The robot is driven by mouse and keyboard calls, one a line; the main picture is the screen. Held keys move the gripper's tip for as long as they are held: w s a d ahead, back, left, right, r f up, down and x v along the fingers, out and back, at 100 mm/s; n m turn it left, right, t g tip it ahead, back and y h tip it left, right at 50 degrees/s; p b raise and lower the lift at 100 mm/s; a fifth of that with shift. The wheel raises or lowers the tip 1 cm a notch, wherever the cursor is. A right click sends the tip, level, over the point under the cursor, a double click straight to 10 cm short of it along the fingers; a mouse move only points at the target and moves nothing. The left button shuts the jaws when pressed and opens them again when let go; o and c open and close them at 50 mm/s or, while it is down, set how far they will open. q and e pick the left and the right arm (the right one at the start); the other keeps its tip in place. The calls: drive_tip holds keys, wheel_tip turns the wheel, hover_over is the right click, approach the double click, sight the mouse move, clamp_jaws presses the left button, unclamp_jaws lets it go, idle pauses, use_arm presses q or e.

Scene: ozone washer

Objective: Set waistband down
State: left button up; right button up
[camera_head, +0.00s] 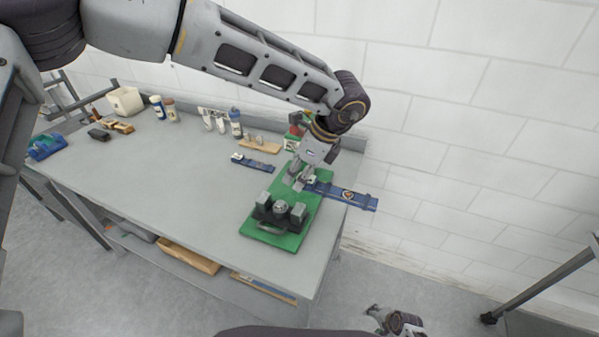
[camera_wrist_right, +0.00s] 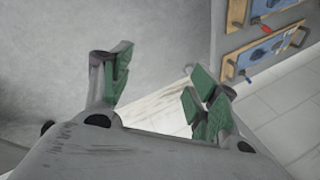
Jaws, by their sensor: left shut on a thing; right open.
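A blue waistband (camera_head: 355,199) with a round emblem is in the head view, at the right end of the table. My left gripper (camera_head: 301,181) is shut on its left end, above the green board. The waistband's right part reaches out past the table's right edge. A second blue band (camera_head: 257,165) lies flat on the table, left of the green board. My right gripper (camera_head: 385,318) is low at the bottom of the head view, off the table. In the right wrist view its fingers (camera_wrist_right: 160,88) are apart with nothing between them.
The green board (camera_head: 279,241) carries a dark fixture with grey blocks (camera_head: 281,210). Bottles (camera_head: 236,123), a white bin (camera_head: 125,101) and small tools stand along the table's back. The table's middle (camera_head: 170,180) is clear. A white wall (camera_head: 480,120) stands behind.

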drive_tip(key=s+f+n+g, duration=0.1)
drive_tip(key=s+f+n, duration=0.3)
drive_tip(key=s, duration=0.6)
drive_tip(key=s+a+f+n+g+h, duration=0.1)
drive_tip(key=s+f+n, duration=0.4)
drive_tip(key=s, duration=0.6)
drive_tip(key=s+f+n+g+h, duration=0.1)
drive_tip(key=s+f+n, duration=0.3)
drive_tip(key=s, duration=0.7)
wheel_tip(320, 180, down, 2)
drive_tip(key=shift+s+a+f+n, duration=0.1)
drive_tip(key=shift+s+a+n, duration=0.1)
drive_tip(key=shift+a+n, duration=0.1)
drive_tip(key=shift+s, duration=0.15)
